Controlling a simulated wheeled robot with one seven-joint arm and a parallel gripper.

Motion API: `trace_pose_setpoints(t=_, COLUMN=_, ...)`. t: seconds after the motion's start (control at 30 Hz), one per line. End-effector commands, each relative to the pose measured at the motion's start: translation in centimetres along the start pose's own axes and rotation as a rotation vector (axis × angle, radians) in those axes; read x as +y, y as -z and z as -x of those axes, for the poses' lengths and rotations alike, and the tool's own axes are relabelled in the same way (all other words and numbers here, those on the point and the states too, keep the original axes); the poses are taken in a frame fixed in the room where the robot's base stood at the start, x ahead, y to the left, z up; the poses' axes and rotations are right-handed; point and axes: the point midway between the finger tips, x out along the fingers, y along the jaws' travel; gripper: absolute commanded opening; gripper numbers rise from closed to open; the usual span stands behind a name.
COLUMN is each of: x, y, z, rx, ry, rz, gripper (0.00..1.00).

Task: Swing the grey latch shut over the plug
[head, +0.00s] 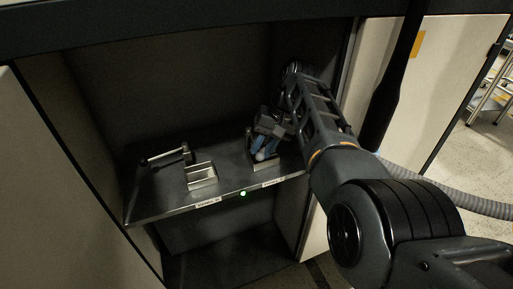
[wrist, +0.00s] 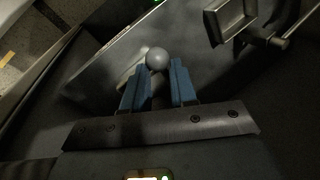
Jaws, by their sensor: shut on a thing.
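My gripper (head: 267,146) reaches into the cabinet at the right end of the metal shelf. Its blue fingers are closed on the round grey knob of the latch (wrist: 157,58), which sits at their tips in the wrist view. The knob also shows as a small pale ball (head: 261,156) in the head view. A metal holder (head: 268,166) stands right below and behind the fingers. The latch's arm is mostly hidden by the gripper. I cannot make out the plug or how far the latch has swung.
To the left on the shelf (head: 150,206) stand an open rectangular holder (head: 202,181) and a bar-like lever (head: 163,156); the holder also shows in the wrist view (wrist: 228,20). A green light (head: 243,193) glows on the shelf's front edge. Cabinet walls close in on both sides.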

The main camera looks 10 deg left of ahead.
Motion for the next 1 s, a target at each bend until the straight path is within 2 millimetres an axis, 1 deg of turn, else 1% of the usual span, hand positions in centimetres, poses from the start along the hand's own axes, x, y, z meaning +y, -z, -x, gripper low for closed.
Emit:
trace_pose_setpoints(t=0.03, x=0.32, y=0.35, z=0.23, rx=0.011, ry=-0.001, rz=-0.004, gripper=0.0)
trace_pose_setpoints(t=0.23, x=0.72, y=0.6, z=0.44, rx=0.014, ry=-0.001, rz=-0.006, gripper=0.0)
trace_pose_setpoints(t=0.7, x=0.95, y=0.75, z=0.64, rx=0.018, ry=-0.003, rz=-0.01, gripper=0.0)
trace_pose_setpoints(t=0.73, x=0.95, y=0.75, z=0.64, rx=0.018, ry=-0.003, rz=-0.01, gripper=0.31)
trace_pose_setpoints(t=0.93, x=0.77, y=0.59, z=0.49, rx=0.012, ry=-0.002, rz=-0.006, gripper=0.5)
trace_pose_setpoints(t=1.0, x=0.73, y=0.55, z=0.44, rx=0.01, ry=-0.001, rz=-0.005, gripper=0.52)
